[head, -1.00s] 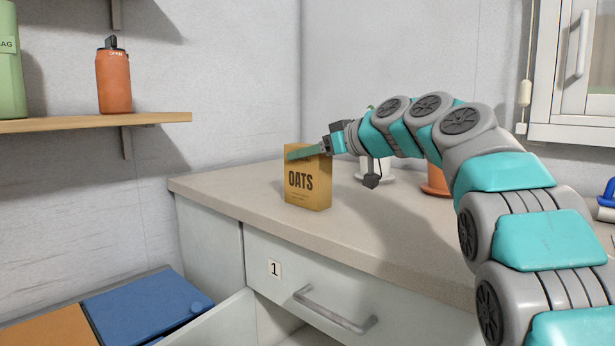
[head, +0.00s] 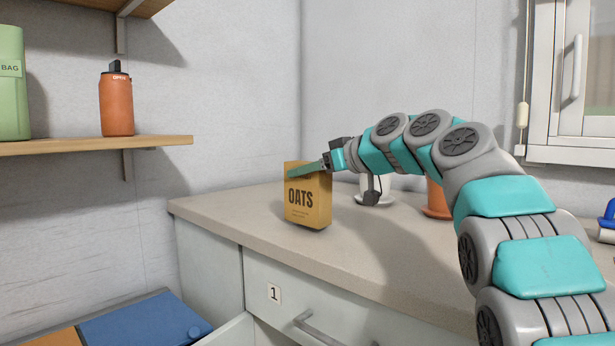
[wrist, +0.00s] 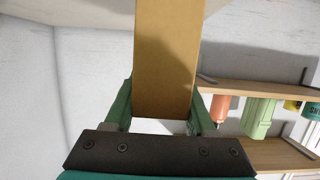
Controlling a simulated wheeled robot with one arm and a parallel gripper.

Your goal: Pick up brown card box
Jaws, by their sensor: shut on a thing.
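The brown card box (head: 308,203), printed "OATS", is upright with a slight tilt at the back left of the counter. My gripper (head: 305,170) reaches it from the right and is shut on its upper part. One green finger lies across the front face near the top. In the wrist view the box (wrist: 166,60) sits between the two fingers of my gripper (wrist: 163,105). A shadow shows under the box's lower edge, and the box looks barely above the counter.
The counter (head: 240,210) is clear in front of the box. Behind my arm stand a white object (head: 375,190) and an orange-brown one (head: 437,200), both partly hidden. An orange bottle (head: 116,105) is on the left shelf (head: 95,145). A drawer (head: 290,310) is below the counter.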

